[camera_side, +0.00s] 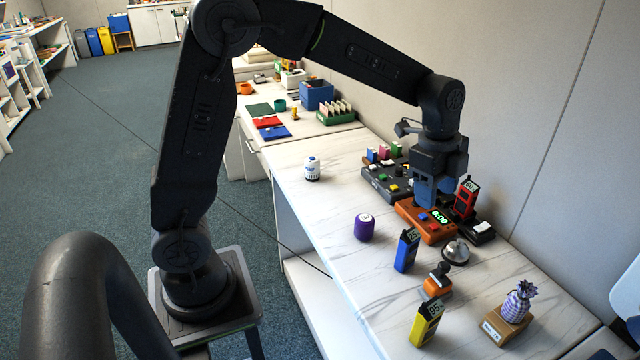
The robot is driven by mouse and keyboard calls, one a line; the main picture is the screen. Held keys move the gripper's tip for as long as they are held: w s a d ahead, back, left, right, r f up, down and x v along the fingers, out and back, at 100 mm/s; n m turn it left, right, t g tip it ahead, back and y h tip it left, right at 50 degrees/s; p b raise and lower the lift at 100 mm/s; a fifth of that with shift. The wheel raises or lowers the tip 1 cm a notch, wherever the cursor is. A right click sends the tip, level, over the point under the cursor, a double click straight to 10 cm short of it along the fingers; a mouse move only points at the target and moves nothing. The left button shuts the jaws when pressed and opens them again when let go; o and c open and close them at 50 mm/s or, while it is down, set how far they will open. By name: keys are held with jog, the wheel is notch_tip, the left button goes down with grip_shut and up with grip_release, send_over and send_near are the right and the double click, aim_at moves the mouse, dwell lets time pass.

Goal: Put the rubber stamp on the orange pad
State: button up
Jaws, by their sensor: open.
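A small stamp-like piece with a dark body and rounded orange-brown knob (441,269) stands at the orange block or pad (436,288) on the white marbled table. It appears to rest on that pad; I cannot tell whether they are separate pieces. My gripper (424,200) points down, open, with nothing seen in it. It is above the far part of the orange-brown timer with the green 0:00 display (424,222), farther back than the stamp and apart from it. The gap between its fingers is hard to see from this side.
Near the stamp are a silver bell (456,252), a blue meter (406,250), a yellow meter (425,324) and a purple pineapple figure (518,301). A red meter (466,197) and a dark button panel (384,182) stand by my gripper. The purple cylinder (364,227) is left.

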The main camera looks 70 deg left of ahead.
jog(key=s+a+r+n+t, duration=0.1)
jog(key=s+r+n+t, duration=0.1)
jog(key=s+n, duration=0.5)
jog(key=s+a+r+n+t+y, duration=0.1)
jog(key=s+r+n+t, duration=0.1)
jog(key=s+n, duration=0.6)
jog(key=s+r, duration=0.1)
jog(key=s, duration=0.6)
jog(key=shift+s+a+r, duration=0.35)
jog(key=shift+s, duration=0.05)
